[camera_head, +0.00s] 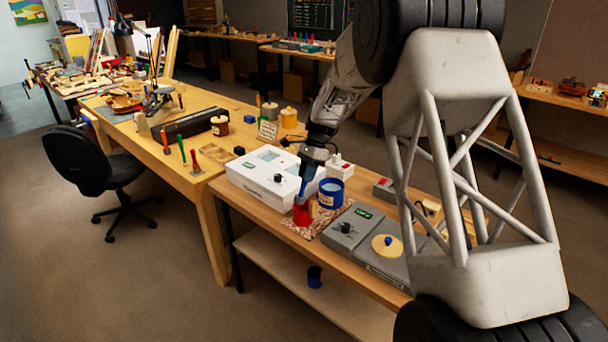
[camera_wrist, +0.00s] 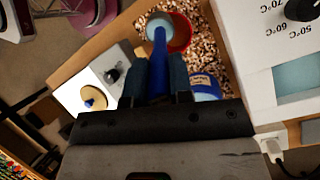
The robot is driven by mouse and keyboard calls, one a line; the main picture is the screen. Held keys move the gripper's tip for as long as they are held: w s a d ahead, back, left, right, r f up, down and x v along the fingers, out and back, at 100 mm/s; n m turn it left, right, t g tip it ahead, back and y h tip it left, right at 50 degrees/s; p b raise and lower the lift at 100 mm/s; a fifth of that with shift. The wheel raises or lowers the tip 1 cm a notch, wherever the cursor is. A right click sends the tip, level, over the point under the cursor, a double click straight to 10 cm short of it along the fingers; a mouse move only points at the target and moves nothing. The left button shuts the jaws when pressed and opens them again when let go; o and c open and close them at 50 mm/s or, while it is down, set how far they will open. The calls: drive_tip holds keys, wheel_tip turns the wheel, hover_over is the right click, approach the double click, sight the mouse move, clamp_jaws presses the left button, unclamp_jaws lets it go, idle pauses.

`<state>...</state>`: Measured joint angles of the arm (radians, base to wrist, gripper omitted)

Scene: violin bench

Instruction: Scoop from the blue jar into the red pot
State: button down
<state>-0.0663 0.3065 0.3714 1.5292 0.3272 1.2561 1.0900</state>
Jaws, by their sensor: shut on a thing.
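My gripper (camera_head: 313,156) is shut on the blue scoop (camera_head: 303,187), which points down toward the red pot (camera_head: 302,214). In the wrist view my gripper (camera_wrist: 159,72) holds the scoop's blue handle (camera_wrist: 160,50) between its fingers. The scoop's pale blue round end lies over or in the mouth of the red pot (camera_wrist: 184,36); I cannot tell how deep, or what it holds. The blue jar (camera_head: 331,196) stands open just right of the pot, with pale blue contents. The jar (camera_wrist: 206,88) is partly hidden by my gripper in the wrist view.
Pot and jar stand on a speckled mat (camera_head: 290,234). A white box with a dial (camera_head: 272,178) is behind left. A grey device (camera_head: 346,230) and a yellow lid with blue knob (camera_head: 387,245) are to the right. A blue cup (camera_head: 314,277) is on the lower shelf.

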drive_tip(key=shift+w+d+f+g+y, duration=0.55)
drive_tip(key=shift+g+y, duration=0.3)
drive_tip(key=shift+g, duration=0.1)
drive_tip(key=shift+w+d+f+g+y, duration=0.45)
drive_tip(key=shift+w+f+g+y, duration=0.1)
drive_tip(key=shift+g+y, duration=0.35)
drive_tip(key=shift+s, duration=0.1)
drive_tip(key=shift+s+a+r+t+h, duration=0.65)
drive_tip(key=shift+s+a+t+h, duration=0.15)
drive_tip(key=shift+t+h, duration=0.35)
drive_tip(key=shift+s+a+r+t+h, duration=0.3)
drive_tip(key=shift+r+t+h, duration=0.2)
drive_tip(key=shift+t+h, duration=0.25)
drive_tip(key=shift+r, duration=0.1)
drive_tip(key=shift+s+a+r+t+h, duration=0.3)
drive_tip(key=shift+s+a+t+h, duration=0.3)
drive_tip(key=shift+t+h, duration=0.2)
drive_tip(key=shift+s+a+r+t+h, duration=0.25)
drive_tip(key=shift+s+a+t+h, duration=0.35)
drive_tip(key=shift+t, duration=0.25)
drive_tip(key=shift+d+r, duration=0.1)
drive_tip(key=shift+r, duration=1.6)
